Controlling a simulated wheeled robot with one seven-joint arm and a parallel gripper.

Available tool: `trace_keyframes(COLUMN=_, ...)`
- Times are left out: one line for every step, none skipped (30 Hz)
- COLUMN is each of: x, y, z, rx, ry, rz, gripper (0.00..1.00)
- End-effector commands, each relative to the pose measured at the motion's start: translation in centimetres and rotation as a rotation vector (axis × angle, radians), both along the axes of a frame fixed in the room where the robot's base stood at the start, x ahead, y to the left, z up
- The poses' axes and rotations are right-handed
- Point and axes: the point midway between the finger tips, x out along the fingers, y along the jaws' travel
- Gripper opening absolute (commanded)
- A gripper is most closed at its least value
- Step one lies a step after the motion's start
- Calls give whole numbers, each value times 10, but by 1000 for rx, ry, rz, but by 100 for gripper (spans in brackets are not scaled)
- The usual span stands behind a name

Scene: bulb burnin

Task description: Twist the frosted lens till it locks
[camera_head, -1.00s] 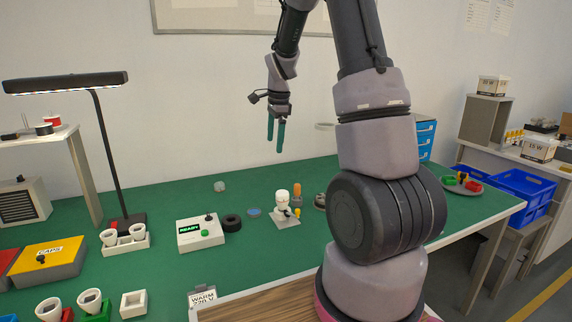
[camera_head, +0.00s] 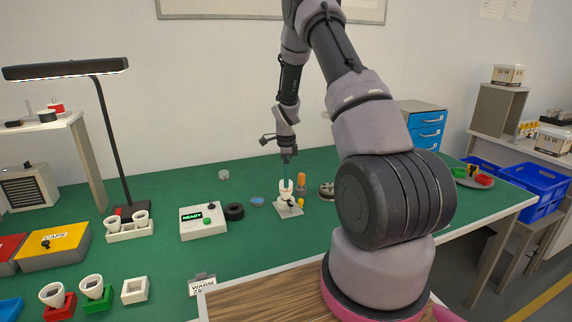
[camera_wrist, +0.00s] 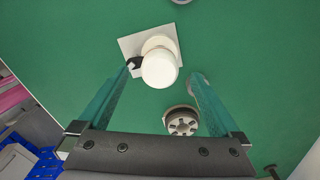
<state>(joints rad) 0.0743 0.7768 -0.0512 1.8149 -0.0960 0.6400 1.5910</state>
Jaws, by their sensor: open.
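The white frosted lens (camera_wrist: 159,68) is a rounded dome seated on a holder with a pale square base plate (camera_wrist: 131,44). A small black part sits at the holder's side.
A grey slotted round part (camera_wrist: 181,122) lies close by. A black ring (camera_head: 234,211), a blue disc (camera_head: 257,201) and a control box reading READY (camera_head: 204,222) are to the left. The table behind is mostly clear.

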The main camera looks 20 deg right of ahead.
Motion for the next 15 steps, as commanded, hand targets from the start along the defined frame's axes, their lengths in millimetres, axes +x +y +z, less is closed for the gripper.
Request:
trace_keyframes(x=0, y=0, z=-8, rx=1, ry=3, rz=0, gripper=99)
trace_keyframes(x=0, y=0, z=-11, rx=1, ry=2, rz=1, gripper=99)
trace_keyframes(x=0, y=1, z=-15, rx=0, ry=1, rz=0, gripper=99)
trace_keyframes(x=0, y=1, z=-17, rx=0, ry=1, rz=0, gripper=99)
trace_keyframes(x=0, y=1, z=-20, rx=0, ry=1, rz=0, gripper=99)
trace_keyframes(x=0, y=1, z=-22, rx=0, ry=1, rz=1, gripper=99)
trace_keyframes(x=0, y=1, z=-23, rx=0, ry=0, rz=1, gripper=99)
trace_keyframes(x=0, y=0, z=-24, rx=0, ry=0, rz=1, gripper=99)
trace_keyframes(x=0, y=0, z=-25, rx=1, ry=-1, rz=1, gripper=99)
trace_keyframes(x=0, y=0, z=-25, rx=1, ry=-1, rz=1, gripper=99)
trace_keyframes(x=0, y=0, z=-25, rx=1, ry=-1, rz=1, gripper=99)
trace_keyframes(x=0, y=0, z=-25, rx=1, ry=-1, rz=1, gripper=99)
trace_keyframes(x=0, y=0, z=-25, rx=1, ry=-1, rz=1, gripper=99)
trace_keyframes(x=0, y=0, z=-25, rx=1, ry=-1, rz=1, gripper=99)
trace_keyframes(x=0, y=0, z=-25, rx=0, ry=-1, rz=1, gripper=99)
